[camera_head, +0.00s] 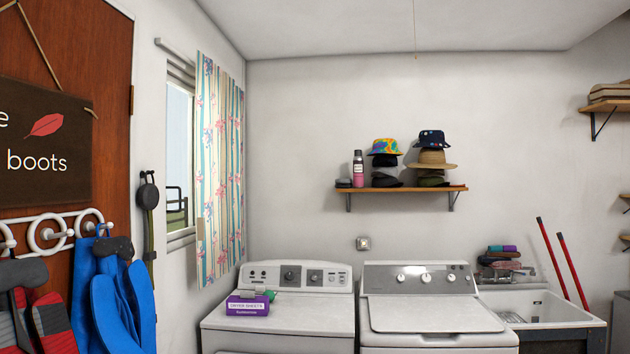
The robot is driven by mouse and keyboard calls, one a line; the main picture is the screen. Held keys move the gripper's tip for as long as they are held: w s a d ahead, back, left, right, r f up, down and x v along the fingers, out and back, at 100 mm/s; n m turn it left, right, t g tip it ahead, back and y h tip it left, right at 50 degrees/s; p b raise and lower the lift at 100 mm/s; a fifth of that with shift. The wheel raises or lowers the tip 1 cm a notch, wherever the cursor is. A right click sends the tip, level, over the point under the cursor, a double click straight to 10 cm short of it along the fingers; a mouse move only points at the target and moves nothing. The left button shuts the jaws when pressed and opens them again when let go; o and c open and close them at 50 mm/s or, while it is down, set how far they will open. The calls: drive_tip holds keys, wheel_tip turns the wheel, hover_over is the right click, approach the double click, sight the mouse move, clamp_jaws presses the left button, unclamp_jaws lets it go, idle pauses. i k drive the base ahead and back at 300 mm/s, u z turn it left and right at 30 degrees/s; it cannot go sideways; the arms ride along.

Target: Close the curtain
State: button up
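A striped, flower-patterned curtain (220,170) hangs on the left wall, bunched toward the right end of a white rod (174,49). The window (179,150) is bare on its left part, where pale sky and a dark railing show through the glass. The curtain covers the window's right side. My gripper and arm are not in view.
A dryer (280,325) with a purple box (248,305) on top stands below and right of the curtain, beside a washer (435,316). A utility sink (540,308) is further right. A wooden door (75,110) with hanging gloves is at left.

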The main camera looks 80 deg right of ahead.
sight(214, 147)
drive_tip(key=z, duration=2.05)
drive_tip(key=k, duration=0.65)
drive_tip(key=z, duration=0.5)
drive_tip(key=i, duration=2.3)
drive_tip(key=u, duration=1.25)
drive_tip(key=i, duration=0.85)
drive_tip(key=u, duration=0.85)
